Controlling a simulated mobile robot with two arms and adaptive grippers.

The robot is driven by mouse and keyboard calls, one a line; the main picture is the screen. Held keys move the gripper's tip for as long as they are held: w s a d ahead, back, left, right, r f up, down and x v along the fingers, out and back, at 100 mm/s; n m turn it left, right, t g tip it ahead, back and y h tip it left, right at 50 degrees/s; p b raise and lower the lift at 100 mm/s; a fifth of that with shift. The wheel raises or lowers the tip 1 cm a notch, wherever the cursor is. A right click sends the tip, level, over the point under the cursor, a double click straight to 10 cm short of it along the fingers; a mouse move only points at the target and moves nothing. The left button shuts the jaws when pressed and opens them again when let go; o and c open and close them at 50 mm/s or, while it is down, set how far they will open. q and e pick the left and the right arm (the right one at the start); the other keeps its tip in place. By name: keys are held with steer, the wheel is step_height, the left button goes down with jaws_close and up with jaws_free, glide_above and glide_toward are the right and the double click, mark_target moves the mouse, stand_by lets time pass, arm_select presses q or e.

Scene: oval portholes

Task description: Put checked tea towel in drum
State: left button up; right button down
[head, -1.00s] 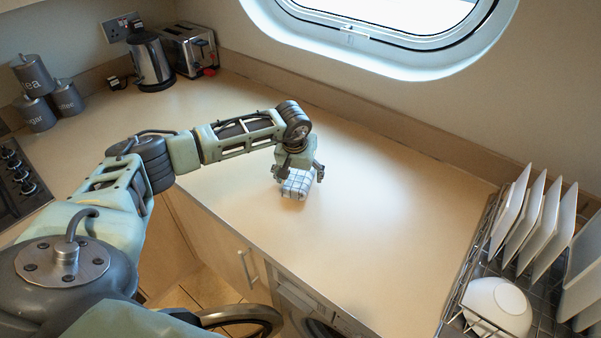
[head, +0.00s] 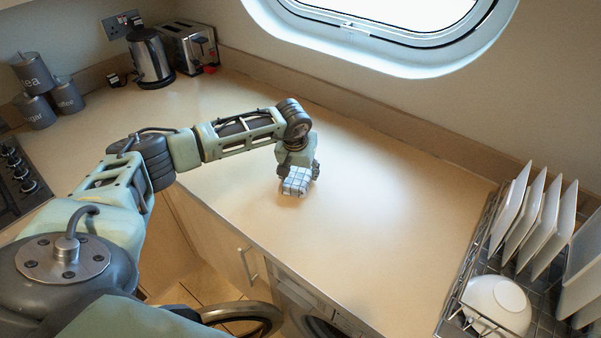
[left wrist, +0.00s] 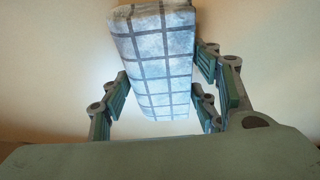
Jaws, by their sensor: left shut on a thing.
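The checked tea towel (head: 296,181) is a folded white-blue block with dark grid lines, on or just above the worktop; I cannot tell if it touches. My left gripper (head: 298,172) points down over it and is shut on it. In the left wrist view the towel (left wrist: 155,60) stands between the fingers of my left gripper (left wrist: 160,95). The drum's inside is not visible; a washing machine front (head: 318,312) shows below the counter edge, partly cut off by the frame. My right gripper is not in view.
The worktop (head: 380,220) is clear around the towel. A dish rack with white plates (head: 540,225) and a bowl (head: 497,305) stands at the right. A kettle (head: 150,58), toaster (head: 190,48) and grey canisters (head: 35,90) stand at the back left. A hob (head: 18,175) is at far left.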

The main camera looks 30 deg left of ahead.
mark_target(301, 170)
arm_select(q)
steer(key=shift+r+b, duration=0.45)
steer(key=shift+r, duration=0.2)
step_height(301, 170, up, 3)
steer(key=shift+w+f+b, duration=0.1)
steer(key=shift+f+b, duration=0.1)
steer(key=shift+b, duration=0.55)
steer(key=s+d+r+b, duration=0.1)
steer(key=d+r+b, duration=0.15)
steer(key=d, duration=0.25)
steer(key=s+d+r+b, duration=0.1)
steer(key=d+r, duration=0.3)
steer(key=d, duration=0.2)
steer(key=s+d+m, duration=0.1)
steer(key=s+d, duration=0.2)
steer(key=s, duration=0.3)
steer(key=s+d+r+m+h, duration=0.1)
steer(key=s+d+m, duration=0.1)
steer(key=s+d, duration=0.2)
steer(key=s, duration=0.3)
steer(key=shift+s+d+m, duration=0.25)
steer(key=shift+d+m, duration=0.05)
steer(key=shift+r, duration=0.1)
